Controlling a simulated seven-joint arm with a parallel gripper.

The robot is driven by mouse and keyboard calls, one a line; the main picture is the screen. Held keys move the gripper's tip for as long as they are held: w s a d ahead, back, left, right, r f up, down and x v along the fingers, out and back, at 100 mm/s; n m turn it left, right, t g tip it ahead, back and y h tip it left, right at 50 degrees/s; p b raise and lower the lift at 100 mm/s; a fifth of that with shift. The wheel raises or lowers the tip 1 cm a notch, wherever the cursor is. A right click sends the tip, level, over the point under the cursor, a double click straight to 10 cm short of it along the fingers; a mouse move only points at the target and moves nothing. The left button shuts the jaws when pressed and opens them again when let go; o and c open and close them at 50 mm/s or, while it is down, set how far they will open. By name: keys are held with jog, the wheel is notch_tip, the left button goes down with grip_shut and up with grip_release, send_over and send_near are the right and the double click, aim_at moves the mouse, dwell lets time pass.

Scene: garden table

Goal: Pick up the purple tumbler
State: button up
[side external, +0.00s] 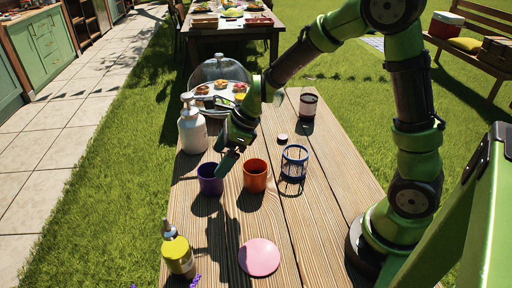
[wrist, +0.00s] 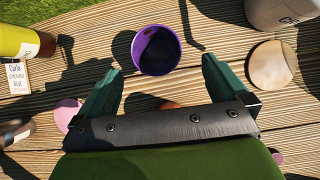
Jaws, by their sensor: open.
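The purple tumbler (side external: 210,180) stands upright on the wooden table, left of an orange cup (side external: 255,176). In the wrist view the purple tumbler (wrist: 157,52) shows its open, empty-looking mouth, just beyond the fingertips and roughly centred between them. My gripper (side external: 227,163) is above and slightly right of the tumbler in the side view. In the wrist view my gripper (wrist: 160,66) has its two green fingers spread wide with nothing between them. The height gap to the tumbler is hard to judge.
Close by stand a white pump bottle (side external: 193,130), a blue wire holder (side external: 294,164) and a yellow-labelled bottle (side external: 178,254). A pink disc (side external: 259,257) lies in front. A glass dome (side external: 221,72) covers food behind. The planks between tumbler and pink disc are clear.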

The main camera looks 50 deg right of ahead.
aim_at(207, 180)
jog(key=x, duration=0.9)
jog(key=shift+s+a+f, duration=0.1)
jog(key=shift+a+f, duration=0.05)
jog(key=shift+a, duration=0.1)
